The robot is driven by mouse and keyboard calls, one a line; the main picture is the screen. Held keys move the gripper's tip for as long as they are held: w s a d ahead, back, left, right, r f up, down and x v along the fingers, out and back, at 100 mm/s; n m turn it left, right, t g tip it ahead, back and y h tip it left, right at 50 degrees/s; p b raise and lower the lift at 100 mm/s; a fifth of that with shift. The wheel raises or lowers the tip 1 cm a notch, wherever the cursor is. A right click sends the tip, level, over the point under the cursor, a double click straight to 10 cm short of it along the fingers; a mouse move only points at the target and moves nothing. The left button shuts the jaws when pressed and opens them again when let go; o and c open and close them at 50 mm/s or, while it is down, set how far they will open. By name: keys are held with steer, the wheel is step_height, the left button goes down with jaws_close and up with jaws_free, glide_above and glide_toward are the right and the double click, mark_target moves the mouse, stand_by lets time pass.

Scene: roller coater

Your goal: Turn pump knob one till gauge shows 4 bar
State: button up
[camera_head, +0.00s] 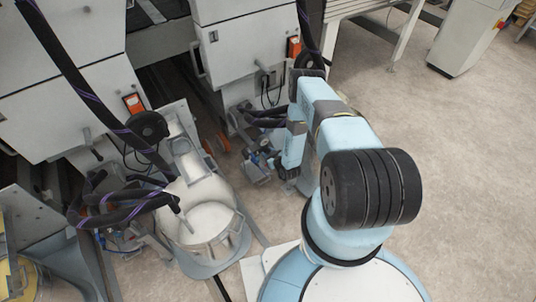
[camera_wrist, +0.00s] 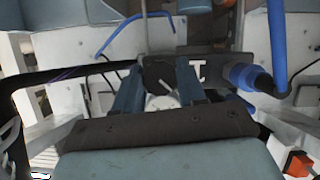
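In the wrist view a black round knob (camera_wrist: 158,76) with a pale mark lies between the two blue-grey fingers of my gripper (camera_wrist: 160,68). The fingers flank the knob closely. I cannot tell whether they press on it. A pale round face (camera_wrist: 163,102), possibly the gauge, shows just below the knob, partly cut off by the gripper body. No reading on it can be made out. In the head view my arm reaches down to small pump fittings (camera_head: 257,168) on the floor beside the machine. The knob and fingertips cannot be made out there.
A blue hose fitting (camera_wrist: 250,78) stands right of the knob, and a thin blue hose (camera_wrist: 125,27) bends above it. In the head view a pale bucket (camera_head: 210,222) with black hoses stands left of my arm. White machine cabinets (camera_head: 240,45) rise behind.

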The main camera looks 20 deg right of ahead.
steer(key=o, duration=0.4)
steer(key=shift+o, duration=0.2)
steer(key=shift+s, duration=0.1)
steer(key=v, duration=1.3)
steer(key=shift+s+r, duration=0.15)
steer(key=shift+s, duration=0.15)
steer(key=shift+d, duration=0.1)
